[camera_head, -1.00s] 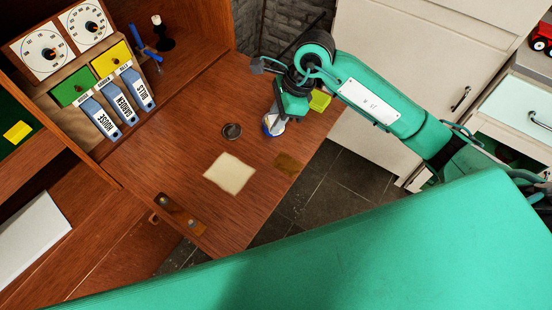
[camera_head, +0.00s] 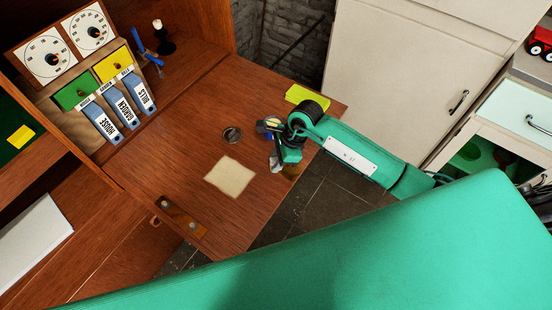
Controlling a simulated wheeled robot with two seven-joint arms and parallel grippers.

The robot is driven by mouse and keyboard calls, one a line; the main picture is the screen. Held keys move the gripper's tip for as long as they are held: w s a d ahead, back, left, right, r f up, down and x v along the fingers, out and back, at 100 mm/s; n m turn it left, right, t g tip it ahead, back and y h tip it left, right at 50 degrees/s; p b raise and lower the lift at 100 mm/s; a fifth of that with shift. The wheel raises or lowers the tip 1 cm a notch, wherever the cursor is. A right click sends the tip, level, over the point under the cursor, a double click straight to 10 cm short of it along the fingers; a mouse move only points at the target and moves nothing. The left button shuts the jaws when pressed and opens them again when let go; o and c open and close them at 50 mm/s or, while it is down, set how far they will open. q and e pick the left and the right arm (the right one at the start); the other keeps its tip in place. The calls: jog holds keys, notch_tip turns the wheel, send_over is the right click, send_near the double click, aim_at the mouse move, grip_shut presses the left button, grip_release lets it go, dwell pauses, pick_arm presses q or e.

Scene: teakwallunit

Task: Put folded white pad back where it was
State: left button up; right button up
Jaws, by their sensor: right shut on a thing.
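My right gripper (camera_head: 277,158) is over the front right part of the wooden desk flap (camera_head: 200,128). It is shut on a small whitish piece, which looks like the folded white pad (camera_head: 275,163); its shape is hard to make out at this size. A small round blue item (camera_head: 265,126) with some yellow on it sits on the flap just behind the gripper, partly hidden by my arm. A flat cream square (camera_head: 230,176) lies left of the gripper, apart from it. My left gripper is not in view.
A yellow-green block (camera_head: 307,95) lies near the flap's right edge. A brownish patch (camera_head: 291,172) shows beside the gripper at the front edge. Blue binders (camera_head: 122,107) stand at the back left.

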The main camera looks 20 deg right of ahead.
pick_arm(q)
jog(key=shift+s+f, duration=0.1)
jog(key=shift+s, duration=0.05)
pick_arm(e)
jog(key=shift+f, duration=0.1)
jog(key=o, duration=0.9)
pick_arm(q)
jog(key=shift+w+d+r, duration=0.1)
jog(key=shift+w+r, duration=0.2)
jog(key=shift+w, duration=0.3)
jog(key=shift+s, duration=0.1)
